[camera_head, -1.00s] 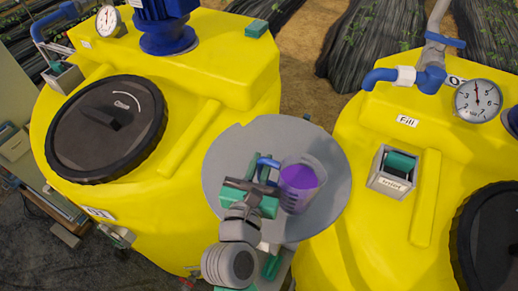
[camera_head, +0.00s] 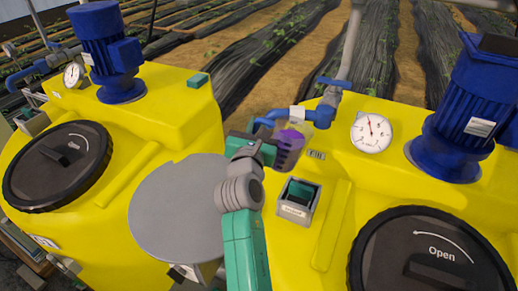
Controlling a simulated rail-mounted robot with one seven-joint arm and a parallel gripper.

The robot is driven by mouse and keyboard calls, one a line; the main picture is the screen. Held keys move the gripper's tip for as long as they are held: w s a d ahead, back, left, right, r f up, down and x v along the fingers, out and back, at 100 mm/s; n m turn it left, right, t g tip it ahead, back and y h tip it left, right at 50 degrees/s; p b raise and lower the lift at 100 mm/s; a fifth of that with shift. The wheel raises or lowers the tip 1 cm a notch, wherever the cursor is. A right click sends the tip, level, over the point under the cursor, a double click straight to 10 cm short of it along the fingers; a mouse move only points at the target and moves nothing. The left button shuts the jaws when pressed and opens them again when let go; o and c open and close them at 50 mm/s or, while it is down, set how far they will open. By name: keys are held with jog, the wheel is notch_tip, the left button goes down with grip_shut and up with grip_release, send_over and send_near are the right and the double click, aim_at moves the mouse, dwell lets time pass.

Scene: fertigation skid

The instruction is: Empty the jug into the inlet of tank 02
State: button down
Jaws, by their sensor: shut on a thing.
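The clear jug (camera_head: 291,148) holds purple liquid and has a blue handle. My gripper (camera_head: 262,143) is shut on the jug at its handle side. The gripper partly hides the jug, and I cannot tell how far it is tilted. The jug is over the back left part of the right yellow tank (camera_head: 340,205), near the blue pipe valve and the small "Fill" label (camera_head: 316,155). The round black lid (camera_head: 432,262) marked "Open" is on this tank, well right of the jug. I cannot read a tank number, and I see no clear inlet opening.
The round grey stand top (camera_head: 175,215) is bare, left of my arm. A small open box (camera_head: 298,201) with a green insert sits below the jug. A blue motor (camera_head: 460,110), a gauge (camera_head: 372,132) and the left yellow tank (camera_head: 165,110) are close by.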

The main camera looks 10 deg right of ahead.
jog(key=shift+w+a+f+b, duration=0.15)
jog(key=shift+f+b, duration=0.2)
jog(key=shift+b, duration=0.2)
notch_tip(320, 180, down, 4)
jog(key=b, duration=0.4)
jog(key=shift+f, duration=0.1)
jog(key=shift+r+m+h+b, duration=0.3)
jog(key=shift+r+m+b, duration=0.05)
jog(key=shift+r+m, duration=0.5)
jog(key=shift+r+m+b, duration=0.4)
jog(key=shift+r+m, duration=0.1)
jog(key=shift+m, duration=0.35)
